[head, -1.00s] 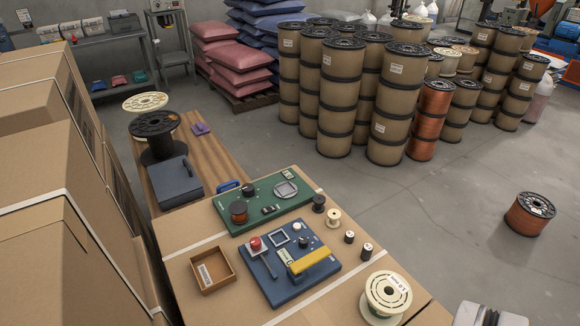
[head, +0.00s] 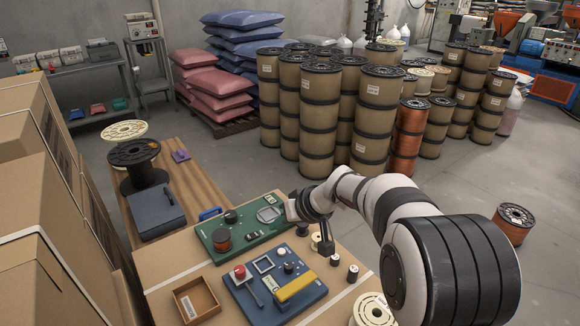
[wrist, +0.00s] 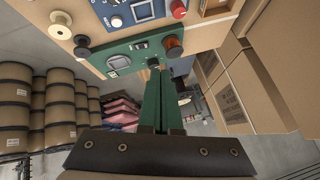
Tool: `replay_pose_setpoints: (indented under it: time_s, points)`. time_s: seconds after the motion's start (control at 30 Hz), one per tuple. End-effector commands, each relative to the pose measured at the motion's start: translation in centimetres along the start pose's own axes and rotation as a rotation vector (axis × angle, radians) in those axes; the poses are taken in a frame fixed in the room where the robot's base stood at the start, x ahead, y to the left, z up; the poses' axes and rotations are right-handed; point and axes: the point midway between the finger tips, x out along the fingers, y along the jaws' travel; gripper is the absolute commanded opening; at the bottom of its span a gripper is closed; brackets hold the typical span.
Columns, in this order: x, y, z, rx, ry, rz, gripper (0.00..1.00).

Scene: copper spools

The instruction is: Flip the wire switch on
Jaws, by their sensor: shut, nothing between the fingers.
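A green panel (head: 207,250) lies on the cardboard-topped surface and carries a small black switch (head: 250,236), which also shows in the wrist view (wrist: 139,45). Whether it is on or off is too small to tell. The panel also bears a copper-wound spool (head: 221,239), a black knob (head: 231,216) and a square gauge (head: 268,214). My gripper (head: 292,211) is near the panel's right end. In the wrist view its two green fingers (wrist: 157,70) are together and empty, pointing toward the panel. Contact with the switch is not visible.
A blue panel (head: 262,309) with a red button (head: 240,272) and a yellow handle (head: 296,287) lies in front. Small spools (head: 334,260) stand to the right. Tall boxes (head: 40,150) line the left.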

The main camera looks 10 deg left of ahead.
Motion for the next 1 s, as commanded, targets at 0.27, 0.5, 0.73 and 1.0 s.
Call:
replay_pose_setpoints:
  time_s: [0.27, 0.5, 0.73, 1.0]
  points:
    - [9.5, 2.7, -3.9, -0.23, 0.116, 0.032, 0.0]
    - [9.9, 2.8, -4.0, -0.242, 0.122, 0.035, 0.0]
    - [11.2, 2.8, -4.1, -0.241, 0.119, 0.034, 0.0]
    - [16.9, 2.9, -4.7, -0.241, 0.119, 0.033, 0.0]
